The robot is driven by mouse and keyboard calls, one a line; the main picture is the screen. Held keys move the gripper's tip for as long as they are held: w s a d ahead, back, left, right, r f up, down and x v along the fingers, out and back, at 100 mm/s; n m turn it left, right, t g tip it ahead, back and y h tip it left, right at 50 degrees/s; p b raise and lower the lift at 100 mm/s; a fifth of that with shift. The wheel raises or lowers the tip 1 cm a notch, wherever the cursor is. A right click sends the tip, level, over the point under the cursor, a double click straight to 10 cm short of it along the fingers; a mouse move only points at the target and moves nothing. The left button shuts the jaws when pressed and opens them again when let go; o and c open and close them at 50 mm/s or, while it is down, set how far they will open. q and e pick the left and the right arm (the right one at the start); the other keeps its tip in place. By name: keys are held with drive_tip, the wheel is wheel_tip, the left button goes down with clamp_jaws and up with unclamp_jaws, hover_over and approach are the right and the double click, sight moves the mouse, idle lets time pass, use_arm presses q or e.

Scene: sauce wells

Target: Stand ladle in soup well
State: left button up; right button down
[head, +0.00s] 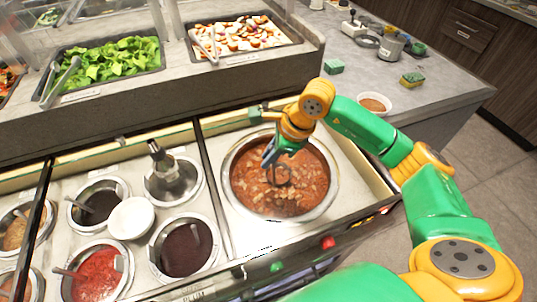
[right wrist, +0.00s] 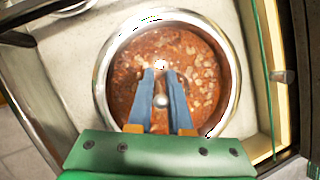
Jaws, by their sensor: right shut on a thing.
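The soup well (head: 236,200) is a large round steel-rimmed pot of red-brown chunky soup at the right of the counter; its rim also rings the right wrist view (right wrist: 103,85). My right gripper (head: 270,158) is over the soup, fingers pointing down. In the right wrist view its two blue-grey fingers (right wrist: 162,75) are closed on the ladle (right wrist: 161,101), of which a small round metal end shows between them. Below the gripper in the head view, a thin dark part of the ladle (head: 284,178) reaches to the soup; its bowl is not clearly visible. My left gripper is out of view.
Left of the soup are smaller wells: red sauce (head: 92,275), dark sauce (head: 187,250), and a steel well holding a metal utensil (head: 160,158). A white round lid or plate (head: 131,218) lies between them. A raised shelf (head: 150,108) with food trays stands behind.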

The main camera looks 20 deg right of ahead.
wheel_tip(320, 180, down, 10)
drive_tip(key=b, duration=0.8)
drive_tip(key=shift+r, duration=0.15)
drive_tip(key=shift+b, duration=0.3)
drive_tip(key=shift+s, duration=0.15)
drive_tip(key=c, duration=0.8)
unclamp_jaws()
drive_tip(key=shift+f, duration=0.25)
drive_tip(key=o, duration=0.7)
drive_tip(key=shift+r, duration=0.1)
